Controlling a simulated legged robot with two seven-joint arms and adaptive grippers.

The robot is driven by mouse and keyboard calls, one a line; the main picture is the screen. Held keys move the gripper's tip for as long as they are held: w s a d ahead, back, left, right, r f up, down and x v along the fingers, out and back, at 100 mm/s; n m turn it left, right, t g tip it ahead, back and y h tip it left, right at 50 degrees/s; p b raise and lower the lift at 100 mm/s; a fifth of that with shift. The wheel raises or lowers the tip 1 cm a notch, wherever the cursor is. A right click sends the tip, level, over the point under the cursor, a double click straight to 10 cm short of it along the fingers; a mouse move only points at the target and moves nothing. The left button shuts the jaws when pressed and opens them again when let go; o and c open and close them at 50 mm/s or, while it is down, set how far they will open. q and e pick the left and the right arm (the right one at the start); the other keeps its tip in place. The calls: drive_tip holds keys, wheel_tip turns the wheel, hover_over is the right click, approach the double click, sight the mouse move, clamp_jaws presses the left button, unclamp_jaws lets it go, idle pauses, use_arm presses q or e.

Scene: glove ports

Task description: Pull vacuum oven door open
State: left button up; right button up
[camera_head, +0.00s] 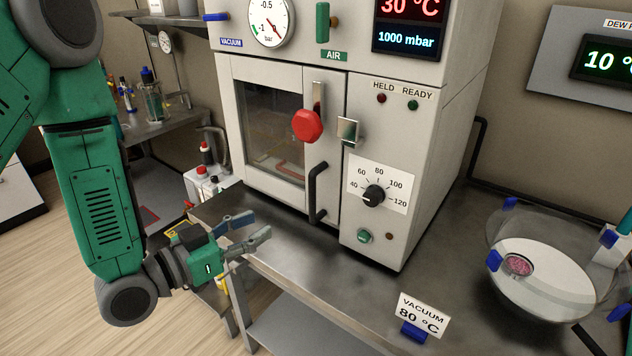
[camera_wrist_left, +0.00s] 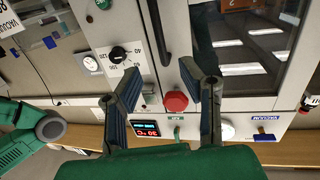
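The vacuum oven (camera_head: 415,160) stands on the steel bench, its windowed door (camera_head: 322,160) looking closed against the front. A black bar handle (camera_head: 316,192) is on the door's lower right, below a red latch knob (camera_head: 307,125). A metal catch (camera_head: 348,130) sits right of the knob. My left gripper (camera_head: 258,229) is open and empty, left of and below the handle, apart from it. In the left wrist view its fingers (camera_wrist_left: 160,85) are spread, with the handle (camera_wrist_left: 158,30) and red knob (camera_wrist_left: 176,101) beyond. My right gripper is not in view.
A glass desiccator (camera_head: 545,280) with blue clips stands at right on the bench. A "VACUUM 80 °C" card (camera_head: 422,316) stands near the front edge. Bare bench top (camera_head: 335,265) lies before the oven. The display reads 1000 mbar (camera_head: 405,38).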

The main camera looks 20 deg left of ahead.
use_arm(q)
drive_tip(key=r, duration=0.1)
hover_over(313, 219)
drive_tip(key=shift+w+a+r, duration=0.1)
drive_tip(key=shift+w+a, duration=0.05)
drive_tip(key=shift+w, duration=0.25)
clamp_jaws()
